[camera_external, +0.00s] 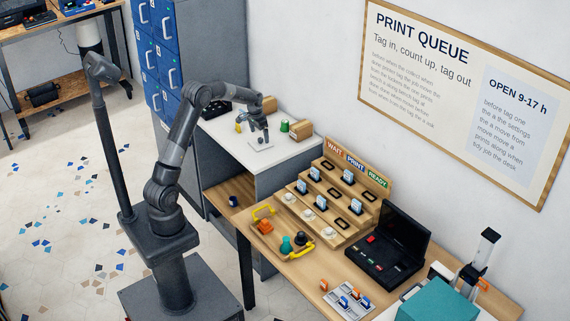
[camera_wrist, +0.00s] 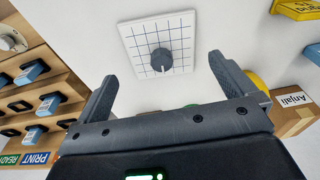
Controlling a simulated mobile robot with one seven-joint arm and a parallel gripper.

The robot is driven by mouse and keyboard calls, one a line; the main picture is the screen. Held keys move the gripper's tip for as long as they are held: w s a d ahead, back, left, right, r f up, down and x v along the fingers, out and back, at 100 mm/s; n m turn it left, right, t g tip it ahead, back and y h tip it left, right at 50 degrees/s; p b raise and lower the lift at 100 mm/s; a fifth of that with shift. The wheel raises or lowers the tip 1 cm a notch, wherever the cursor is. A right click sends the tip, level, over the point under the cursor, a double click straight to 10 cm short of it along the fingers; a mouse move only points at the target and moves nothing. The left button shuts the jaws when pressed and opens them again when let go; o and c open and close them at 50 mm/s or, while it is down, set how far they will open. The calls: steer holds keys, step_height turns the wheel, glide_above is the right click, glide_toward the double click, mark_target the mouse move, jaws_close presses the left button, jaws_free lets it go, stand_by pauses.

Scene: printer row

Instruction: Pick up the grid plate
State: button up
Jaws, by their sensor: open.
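The grid plate (camera_wrist: 135,36) is a white square with dark grid lines and a dark grey round knob (camera_wrist: 160,60) at its middle. It lies flat on the white countertop, and in the external view the plate (camera_external: 254,146) shows beneath my gripper (camera_external: 260,132). In the wrist view my gripper (camera_wrist: 163,75) is open, with nothing between its fingers. The knob appears ahead of the gap between the fingertips; the fingers look apart from it. The exact height above the plate is hard to tell.
A wooden block labelled Anjali (camera_wrist: 293,112) and yellow items stand right of the plate in the wrist view. A green cup (camera_external: 284,126) is near my gripper. The tiered WAIT/PRINT/READY rack (camera_external: 345,190) stands on the neighbouring wooden table.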

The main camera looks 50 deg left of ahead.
mark_target(260, 138)
steer(key=f, duration=0.4)
steer(key=shift+w+a+f, duration=0.1)
steer(key=shift+w+f, duration=0.05)
steer(key=shift+w, duration=0.2)
steer(key=c, duration=0.8)
steer(key=shift+o, duration=0.2)
